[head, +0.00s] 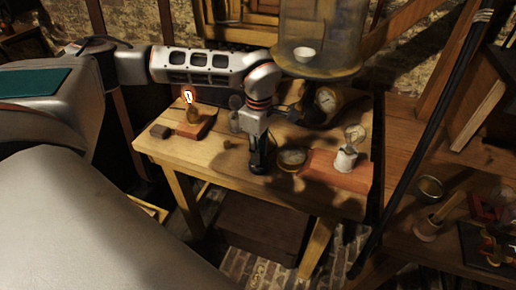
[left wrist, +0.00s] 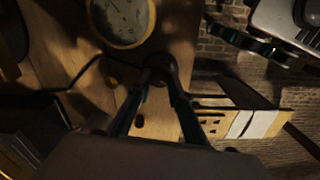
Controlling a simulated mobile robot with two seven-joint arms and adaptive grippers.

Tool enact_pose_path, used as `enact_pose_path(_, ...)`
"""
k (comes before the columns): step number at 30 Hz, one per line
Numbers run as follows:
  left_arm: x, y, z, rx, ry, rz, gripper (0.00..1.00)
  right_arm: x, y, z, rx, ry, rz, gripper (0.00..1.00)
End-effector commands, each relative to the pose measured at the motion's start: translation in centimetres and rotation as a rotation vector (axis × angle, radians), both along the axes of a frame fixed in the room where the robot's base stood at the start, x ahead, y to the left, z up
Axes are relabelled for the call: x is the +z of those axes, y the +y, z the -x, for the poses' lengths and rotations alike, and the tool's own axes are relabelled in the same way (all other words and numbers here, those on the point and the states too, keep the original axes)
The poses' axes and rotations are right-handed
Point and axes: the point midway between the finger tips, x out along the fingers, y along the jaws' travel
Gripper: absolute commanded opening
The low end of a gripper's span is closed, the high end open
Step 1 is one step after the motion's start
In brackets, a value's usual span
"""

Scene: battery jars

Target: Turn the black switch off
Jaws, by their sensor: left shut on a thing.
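A dark, rounded piece that looks like the black switch (left wrist: 160,66) sits on the wooden table top between my fingertips in the left wrist view. A dark cable runs to it from the left. My left gripper (head: 260,165) points down at the table near its front edge, and its fingers also show in the left wrist view (left wrist: 160,82). The fingers are closed in on the dark piece from both sides. In the head view the gripper hides the switch, so its setting cannot be told. My right gripper is not in view.
On the table (head: 165,148) stand a glowing bulb (head: 188,97) at left, a brass gauge (head: 326,99) behind, a round dial (head: 292,158) just right of my gripper, and a clear bulb (head: 354,134) in a white socket. A large glass jar (head: 318,25) hangs behind.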

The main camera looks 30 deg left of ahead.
Motion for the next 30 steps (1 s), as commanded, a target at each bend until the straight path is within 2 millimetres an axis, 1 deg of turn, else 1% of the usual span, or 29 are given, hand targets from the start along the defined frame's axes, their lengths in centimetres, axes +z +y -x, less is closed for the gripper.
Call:
enact_pose_path(1, 0.3, 0.0, 0.1, 0.044, 0.001, 0.000, 0.00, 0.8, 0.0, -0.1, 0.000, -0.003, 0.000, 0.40)
enact_pose_path(3, 0.3, 0.0, 0.1, 0.110, 0.001, 0.000, 0.00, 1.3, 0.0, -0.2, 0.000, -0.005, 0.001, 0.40)
enact_pose_path(15, 0.1, -0.1, 0.2, 0.491, 0.002, -0.001, 0.00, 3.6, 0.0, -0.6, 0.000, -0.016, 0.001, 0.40)
enact_pose_path(21, 0.0, -0.1, 0.2, 0.682, 0.003, -0.001, 0.00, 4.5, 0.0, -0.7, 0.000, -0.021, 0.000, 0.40)
enact_pose_path(30, 0.0, -0.1, 0.3, 0.958, 0.003, -0.001, 0.00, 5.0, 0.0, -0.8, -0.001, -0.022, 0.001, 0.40)
